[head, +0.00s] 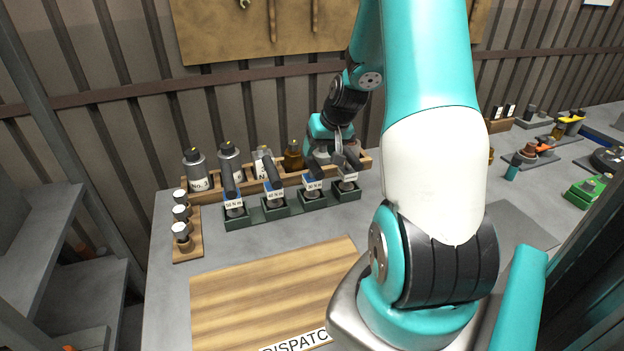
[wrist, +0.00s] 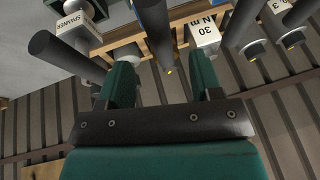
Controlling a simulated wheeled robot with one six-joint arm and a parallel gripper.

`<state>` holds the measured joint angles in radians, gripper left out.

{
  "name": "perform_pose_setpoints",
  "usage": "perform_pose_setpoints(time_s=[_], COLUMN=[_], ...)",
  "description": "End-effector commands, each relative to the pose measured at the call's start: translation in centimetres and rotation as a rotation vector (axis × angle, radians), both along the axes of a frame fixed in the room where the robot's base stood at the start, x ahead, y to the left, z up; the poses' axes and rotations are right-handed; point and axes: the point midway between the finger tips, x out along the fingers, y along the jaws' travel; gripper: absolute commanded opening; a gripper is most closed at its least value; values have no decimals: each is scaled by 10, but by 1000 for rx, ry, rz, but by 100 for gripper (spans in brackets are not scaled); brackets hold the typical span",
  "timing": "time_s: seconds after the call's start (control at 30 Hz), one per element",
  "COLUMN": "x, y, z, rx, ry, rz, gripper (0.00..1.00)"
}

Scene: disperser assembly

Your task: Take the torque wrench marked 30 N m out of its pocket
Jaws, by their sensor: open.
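The torque wrench (wrist: 154,28) whose pocket label (wrist: 205,34) reads 30 N m stands in the green rack, with its dark handle up. In the wrist view the handle shows between the two fingers of my gripper (wrist: 162,78), with a gap on each side. The fingers are apart and hold nothing. In the head view my gripper (head: 338,150) is over the right end of the rack, near the spanner pocket. The 30 N m pocket label (head: 313,186) is third from the left there. How deep the handle sits between the fingers is unclear.
Other wrenches stand close by, including the 50 N m one (head: 229,180) at the left. The spanner label (wrist: 75,24) shows at left in the wrist view. Bottles (head: 197,172) stand in a wooden rack behind. A wooden board (head: 265,285) lies clear in front.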

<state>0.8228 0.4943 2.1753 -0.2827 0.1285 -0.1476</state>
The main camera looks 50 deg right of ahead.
Motion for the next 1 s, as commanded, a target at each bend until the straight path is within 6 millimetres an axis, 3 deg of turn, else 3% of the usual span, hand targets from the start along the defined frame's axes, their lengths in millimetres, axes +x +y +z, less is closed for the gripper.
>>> perform_pose_setpoints(time_s=[0.33,0.6,0.93,1.0], x=[13,30,33,33], y=[-2,-5,-6,-6], z=[-24,-55,-62,-62], rx=[0,1,-1,-1], ry=[1,2,-2,-1], rz=[1,1,1,1], gripper=[59,59,59,43])
